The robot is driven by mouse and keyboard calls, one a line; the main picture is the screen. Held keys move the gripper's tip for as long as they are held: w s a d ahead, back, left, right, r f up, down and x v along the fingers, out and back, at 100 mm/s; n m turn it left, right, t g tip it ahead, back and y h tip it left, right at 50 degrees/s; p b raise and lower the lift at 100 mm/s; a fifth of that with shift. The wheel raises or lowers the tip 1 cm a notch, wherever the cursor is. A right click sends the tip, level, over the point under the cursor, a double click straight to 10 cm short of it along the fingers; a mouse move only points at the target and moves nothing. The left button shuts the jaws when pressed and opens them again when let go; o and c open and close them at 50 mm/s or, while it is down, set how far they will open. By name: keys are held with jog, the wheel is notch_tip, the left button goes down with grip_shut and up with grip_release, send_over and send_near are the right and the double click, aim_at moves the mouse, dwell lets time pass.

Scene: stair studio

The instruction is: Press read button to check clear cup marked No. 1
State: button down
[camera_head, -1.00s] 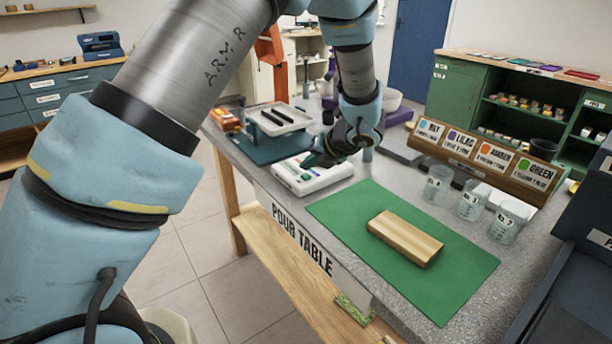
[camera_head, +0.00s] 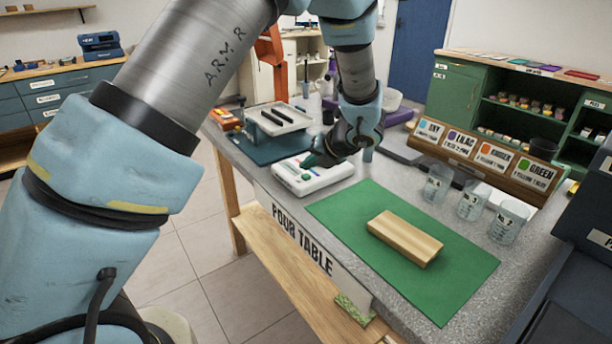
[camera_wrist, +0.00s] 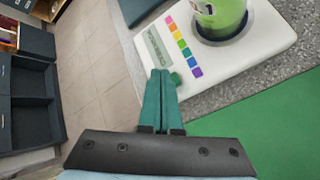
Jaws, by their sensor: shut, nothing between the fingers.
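A white reader (camera_head: 322,183) sits on the pour table, left of the green mat. In the wrist view the reader (camera_wrist: 215,62) has a small display, a strip of coloured squares and a round well. A clear cup of green liquid (camera_wrist: 226,14) stands in the well, with part of a dark mark showing; its top is cut off. A green button (camera_wrist: 176,79) lies beside the display. My gripper (camera_head: 308,160) is shut and empty, its green fingertips over the reader. In the wrist view the fingertips (camera_wrist: 161,72) are right beside the button; I cannot tell whether they touch it.
The green mat (camera_head: 340,210) carries a wooden block (camera_head: 405,238). Three clear cups (camera_head: 437,184) stand to the right, before a rack of colour cards (camera_head: 485,152).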

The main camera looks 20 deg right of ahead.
aim_at(308, 181)
dwell(0.3)
jog(key=shift+f, duration=0.4)
jog(key=shift+f, duration=0.45)
dwell(0.6)
dwell(0.3)
jog(key=shift+r+p, duration=0.7)
jog(key=shift+r, duration=0.2)
notch_tip(308, 181, up, 5)
jog(key=p, duration=0.4)
jog(key=shift+p, duration=0.3)
jog(key=shift+a, duration=0.1)
